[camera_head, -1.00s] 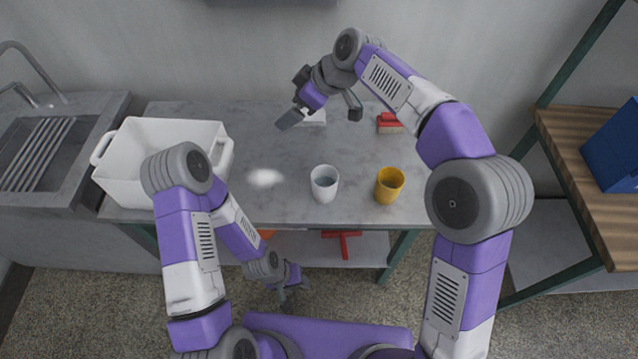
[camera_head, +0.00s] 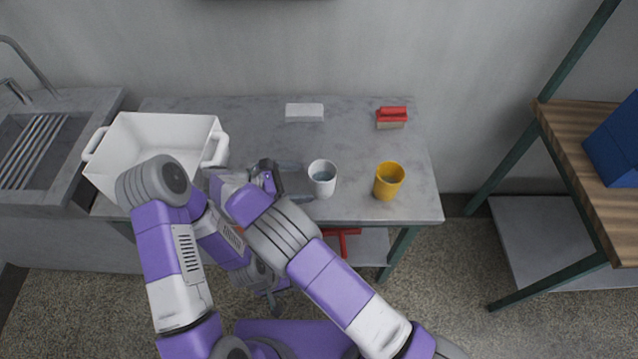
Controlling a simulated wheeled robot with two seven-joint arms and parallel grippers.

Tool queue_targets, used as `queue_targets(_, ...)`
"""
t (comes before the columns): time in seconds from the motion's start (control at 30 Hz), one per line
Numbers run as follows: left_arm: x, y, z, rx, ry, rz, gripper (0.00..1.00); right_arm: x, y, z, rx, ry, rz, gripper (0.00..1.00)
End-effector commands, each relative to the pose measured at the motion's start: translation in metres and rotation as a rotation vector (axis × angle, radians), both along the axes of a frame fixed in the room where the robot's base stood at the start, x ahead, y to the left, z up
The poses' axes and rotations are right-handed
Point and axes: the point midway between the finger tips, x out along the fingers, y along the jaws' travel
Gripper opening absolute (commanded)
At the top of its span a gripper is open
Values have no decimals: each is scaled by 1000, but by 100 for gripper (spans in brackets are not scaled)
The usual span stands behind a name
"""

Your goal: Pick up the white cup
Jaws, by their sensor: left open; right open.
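The white cup (camera_head: 322,180) stands upright on the grey table, near its front edge. My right gripper (camera_head: 303,183) is low over the table just left of the cup. It is open, its fingers pointing right, with the tips close to the cup's left side. I cannot tell whether they touch it or reach around it. My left gripper (camera_head: 277,299) is open and empty, below and in front of the table edge, partly hidden by my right arm.
A yellow cup (camera_head: 389,181) stands right of the white cup. A white bin (camera_head: 150,135) is at the table's left. A white block (camera_head: 304,112) and a red-topped brush (camera_head: 392,117) lie at the back. A wooden shelf (camera_head: 580,140) with a blue box is at right.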

Motion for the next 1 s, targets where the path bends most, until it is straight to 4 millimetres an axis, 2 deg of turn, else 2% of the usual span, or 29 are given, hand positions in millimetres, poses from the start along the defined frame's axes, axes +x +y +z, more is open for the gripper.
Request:
queue_targets(0.6,0,0,-20,0,0,0,43,17,-64,-27,-31,-9,6,100)
queue_targets(0.87,0,0,-19,0,0,0,43,18,-67,-28,-30,-9,8,100)
queue_targets(1.0,0,0,-19,0,0,0,43,18,-67,-28,-29,-9,8,82)
